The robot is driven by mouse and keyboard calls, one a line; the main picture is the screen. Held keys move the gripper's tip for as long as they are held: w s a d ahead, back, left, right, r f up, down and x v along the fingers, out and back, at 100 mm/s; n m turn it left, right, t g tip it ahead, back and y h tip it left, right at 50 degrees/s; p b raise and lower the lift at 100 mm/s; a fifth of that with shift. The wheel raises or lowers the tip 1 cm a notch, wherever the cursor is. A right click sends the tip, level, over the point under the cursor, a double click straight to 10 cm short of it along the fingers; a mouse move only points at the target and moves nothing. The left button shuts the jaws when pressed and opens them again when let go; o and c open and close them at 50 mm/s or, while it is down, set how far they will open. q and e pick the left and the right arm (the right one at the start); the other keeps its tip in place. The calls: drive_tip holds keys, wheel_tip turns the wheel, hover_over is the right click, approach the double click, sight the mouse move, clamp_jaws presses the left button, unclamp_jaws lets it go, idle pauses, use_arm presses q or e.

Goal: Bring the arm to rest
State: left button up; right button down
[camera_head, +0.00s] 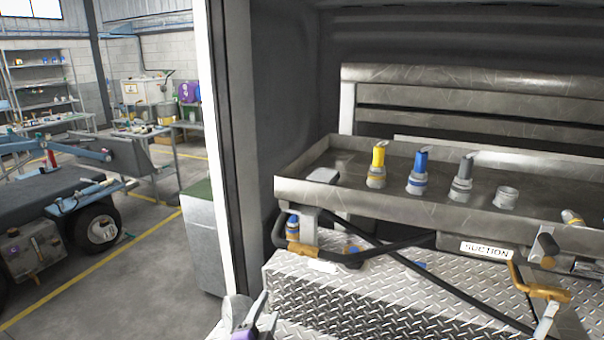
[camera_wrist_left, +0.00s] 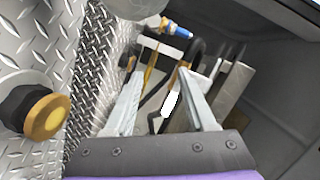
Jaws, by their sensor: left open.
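My left gripper (camera_head: 256,312) shows at the bottom edge of the head view, in front of the left end of the diamond-plate box, with part of its purple body visible. In the left wrist view its two pale fingers (camera_wrist_left: 160,85) stand apart, with nothing held between them. Beyond the fingers are a blue-tipped fitting (camera_wrist_left: 178,31) and dark hoses.
A metal tray (camera_head: 400,204) holds yellow, blue and grey-topped nozzles. Below it are a black hose (camera_head: 375,250), orange-handled valves and the diamond-plate box (camera_head: 345,295). A brass-faced knob (camera_wrist_left: 46,116) is left of the fingers. Open floor (camera_head: 130,280) lies left of the cabinet.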

use_arm(q)
drive_tip(key=s+a+f+n+g+y, duration=0.1)
drive_tip(key=s+a+f+n+g, duration=0.2)
drive_tip(key=s, duration=0.5)
drive_tip(key=s+a+f+n+g+y+p, duration=0.1)
drive_tip(key=s+a+f+n+g, duration=0.2)
drive_tip(key=s+n, duration=0.4)
drive_tip(key=s+a+f+n+g+y+p, duration=0.1)
drive_tip(key=s+a+f+n+g, duration=0.3)
drive_tip(key=s, duration=0.6)
drive_tip(key=shift+s+f+n+g, duration=0.3)
drive_tip(key=shift+f+n, duration=0.2)
drive_tip(key=shift+f, duration=0.3)
use_arm(e)
drive_tip(key=r, duration=0.3)
drive_tip(key=shift+w+r, duration=0.15)
drive_tip(key=shift+w, duration=0.25)
use_arm(q)
drive_tip(key=shift+a, duration=0.1)
